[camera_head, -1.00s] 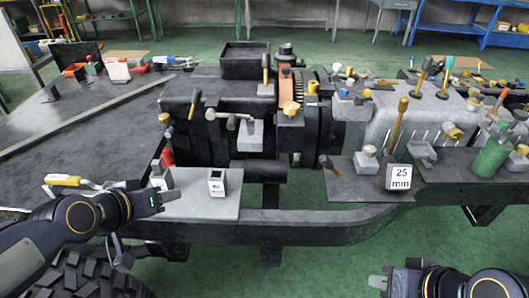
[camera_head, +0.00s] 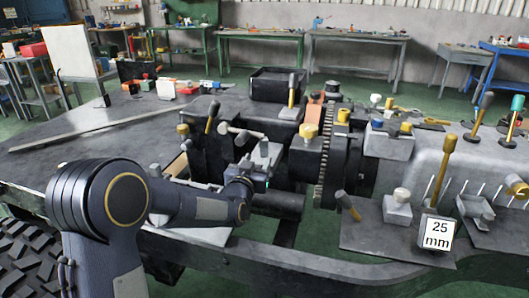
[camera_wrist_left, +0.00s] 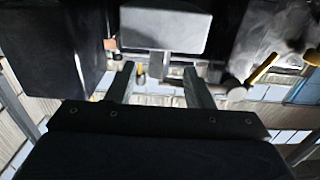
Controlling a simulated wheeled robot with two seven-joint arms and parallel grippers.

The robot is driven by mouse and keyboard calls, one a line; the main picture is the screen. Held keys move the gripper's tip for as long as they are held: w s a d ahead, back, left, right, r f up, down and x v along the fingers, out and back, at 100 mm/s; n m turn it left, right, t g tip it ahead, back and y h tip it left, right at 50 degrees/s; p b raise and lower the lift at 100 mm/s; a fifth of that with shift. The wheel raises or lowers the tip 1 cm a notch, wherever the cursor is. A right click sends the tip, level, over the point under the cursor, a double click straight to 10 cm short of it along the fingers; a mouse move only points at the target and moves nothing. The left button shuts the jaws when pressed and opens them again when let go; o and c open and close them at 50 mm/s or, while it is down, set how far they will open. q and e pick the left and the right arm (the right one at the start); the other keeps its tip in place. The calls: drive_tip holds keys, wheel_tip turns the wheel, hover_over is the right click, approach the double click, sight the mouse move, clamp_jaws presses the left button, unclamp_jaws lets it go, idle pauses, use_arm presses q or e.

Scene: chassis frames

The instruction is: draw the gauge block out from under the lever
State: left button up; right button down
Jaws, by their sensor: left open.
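A grey lever (camera_head: 243,131) with a rounded end lies above a pale grey block (camera_head: 266,153) on the dark machine. I cannot tell for sure which part is the gauge block. My left gripper (camera_head: 261,183) is just below and in front of the pale block, partly hidden by its own wrist. In the left wrist view its fingers (camera_wrist_left: 160,84) are open and point at a pale block (camera_wrist_left: 165,28) with a short grey stem (camera_wrist_left: 166,66). The stem appears between the fingertips; contact is unclear. A rounded knob (camera_wrist_left: 232,88) is right of the fingers. My right gripper is out of view.
A white plate marked 25 mm (camera_head: 437,232) stands at the right beside a yellow-handled lever (camera_head: 441,168). A toothed ring (camera_head: 326,158) and a yellow knob (camera_head: 308,132) are right of the gripper. A dark bar (camera_head: 278,203) lies below it.

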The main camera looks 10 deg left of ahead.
sight(263, 151)
use_arm(q)
drive_tip(key=w+p, duration=0.1)
drive_tip(key=w, duration=0.2)
drive_tip(key=shift+w, duration=0.25)
drive_tip(key=shift+w+f, duration=0.1)
drive_tip(key=shift+w, duration=0.75)
drive_tip(key=shift+w+d+b, duration=0.1)
drive_tip(key=shift+w+b, duration=0.35)
drive_tip(key=shift+w, duration=0.75)
drive_tip(key=shift+c, duration=0.5)
drive_tip(key=c, duration=0.9)
drive_tip(key=shift+s, duration=0.15)
drive_tip(key=shift+s+b, duration=1.45)
drive_tip(key=shift+s, duration=1.3)
